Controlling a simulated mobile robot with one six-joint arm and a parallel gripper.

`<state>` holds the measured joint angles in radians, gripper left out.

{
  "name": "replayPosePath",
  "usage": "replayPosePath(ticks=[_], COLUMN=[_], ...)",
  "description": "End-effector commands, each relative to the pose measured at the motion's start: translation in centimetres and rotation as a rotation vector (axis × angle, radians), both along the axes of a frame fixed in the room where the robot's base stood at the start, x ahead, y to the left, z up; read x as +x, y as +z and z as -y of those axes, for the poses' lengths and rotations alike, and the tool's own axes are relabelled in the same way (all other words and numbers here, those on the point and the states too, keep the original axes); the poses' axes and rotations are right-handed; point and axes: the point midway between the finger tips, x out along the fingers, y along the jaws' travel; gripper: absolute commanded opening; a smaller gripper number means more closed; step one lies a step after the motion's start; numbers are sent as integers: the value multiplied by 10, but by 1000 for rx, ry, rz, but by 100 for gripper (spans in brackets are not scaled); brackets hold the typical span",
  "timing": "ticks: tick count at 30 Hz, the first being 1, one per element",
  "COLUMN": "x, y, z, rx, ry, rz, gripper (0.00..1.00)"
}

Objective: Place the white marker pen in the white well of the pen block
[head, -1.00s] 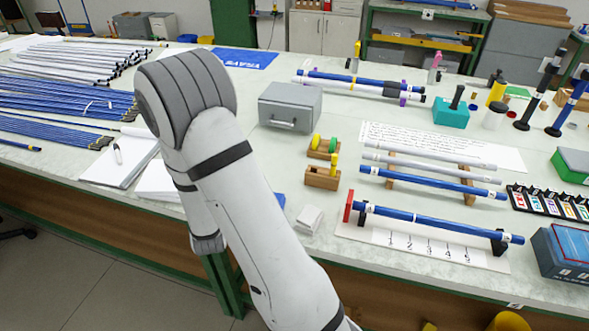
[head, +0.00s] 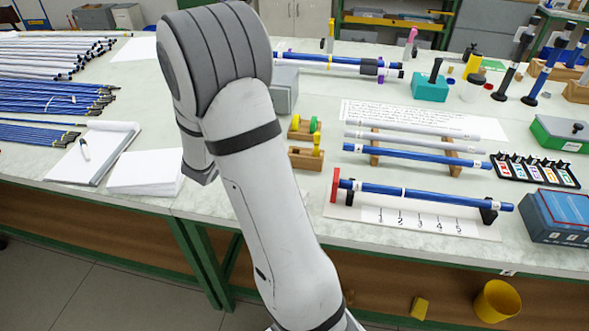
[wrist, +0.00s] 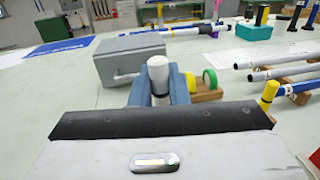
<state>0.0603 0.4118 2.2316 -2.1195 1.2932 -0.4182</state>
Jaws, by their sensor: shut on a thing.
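My gripper (wrist: 159,94) is shut on a white marker pen (wrist: 158,70), which stands upright between the blue-grey fingers in the wrist view. The fingers hide the pen's lower part. In the head view my arm hides the gripper's fingers and the pen. A black block with coloured labels and several slots (head: 537,170), which looks like the pen block, lies at the right of the table in the head view. Its white well cannot be made out. The block is well to the right of my arm and does not show clearly in the wrist view.
A grey box (wrist: 130,57) stands just beyond the pen. Wooden holders with yellow and green pieces (head: 306,157) and a rack of blue and white rods (head: 415,155) lie between my arm and the block. A blue-grey case (head: 560,215) sits at the front right edge.

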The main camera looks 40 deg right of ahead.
Motion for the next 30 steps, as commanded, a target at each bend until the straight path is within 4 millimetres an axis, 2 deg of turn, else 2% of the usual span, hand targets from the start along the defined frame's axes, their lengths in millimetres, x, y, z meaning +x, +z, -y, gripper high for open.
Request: replayPosePath(ticks=[1,3,6,9,12,18,26,30], x=[-11,-28,-49,-64,-71,-72,-72,-71], y=[0,7,12,16,11,-25,-49,-69], z=[27,56,86,103,110,111,110,110], rx=[0,1,0,0,0,-2,-3,-2], ry=[-102,-230,-370,-457,-497,-503,-500,-499], rz=[7,6,3,1,-4,-8,-4,-7], gripper=[0,0,0,0,0,0,0,0])
